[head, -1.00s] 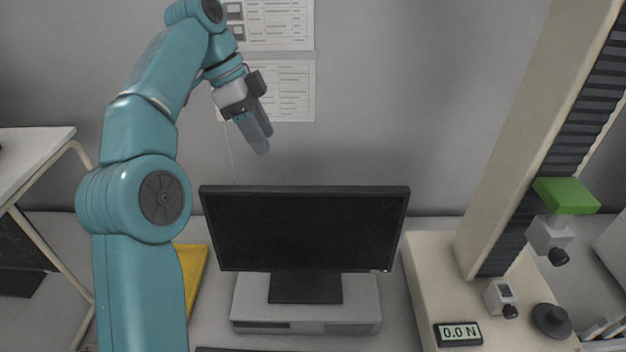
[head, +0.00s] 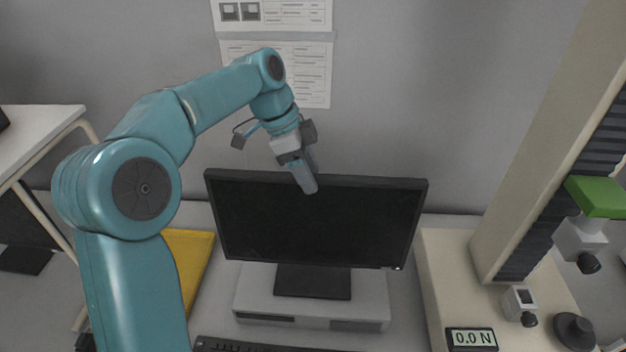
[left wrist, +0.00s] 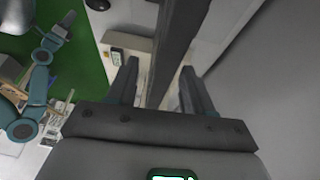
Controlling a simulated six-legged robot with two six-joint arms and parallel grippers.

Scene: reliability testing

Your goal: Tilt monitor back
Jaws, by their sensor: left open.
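The black monitor (head: 315,228) stands on its dark stand on a light grey box (head: 250,290), its screen facing me. My left gripper (head: 306,184) is at the middle of the monitor's top edge, with a finger overlapping the top of the screen. In the left wrist view, the open fingers (left wrist: 160,88) are on either side of the monitor's dark edge (left wrist: 172,50), which runs between them. I cannot tell whether either finger touches it. My right gripper is not in view.
A tall test column with a green block (head: 597,196) and a readout (head: 471,338) showing 0.0 N stands on the right. A keyboard (head: 250,346) lies in front of the box. A yellow item (head: 190,258) lies left of the monitor. Papers hang on the wall behind.

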